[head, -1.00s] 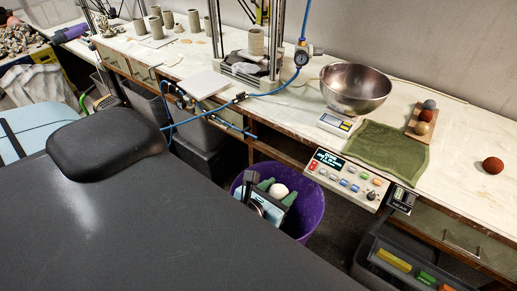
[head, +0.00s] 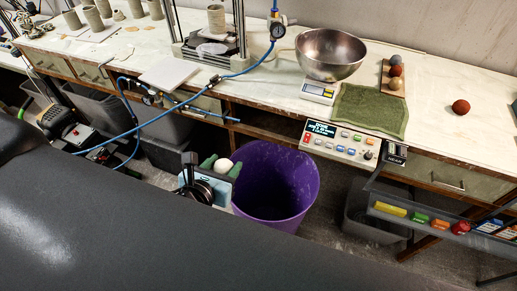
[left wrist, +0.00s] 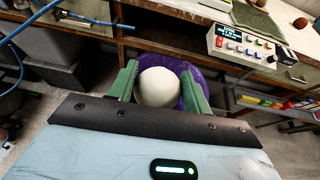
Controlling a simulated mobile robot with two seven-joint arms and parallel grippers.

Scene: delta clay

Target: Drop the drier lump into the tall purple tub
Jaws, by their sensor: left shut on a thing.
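My left gripper (head: 222,166) has green fingers shut on a pale, whitish round lump (head: 224,165). The lump also shows between the fingers in the left wrist view (left wrist: 158,87). The tall purple tub (head: 296,200) stands on the floor below the bench's front edge, and its visible inside looks empty. In the head view the held lump is just left of the tub's rim. In the left wrist view the tub (left wrist: 181,66) shows behind and beyond the lump, partly hidden by it. My right gripper is in neither view.
The bench (head: 270,98) carries a steel bowl (head: 331,54), a green cloth (head: 371,108), a board with several small balls, and a lone red-brown ball (head: 461,107). A control panel (head: 341,145) juts from its front. A grey bin (head: 372,222) stands right of the tub.

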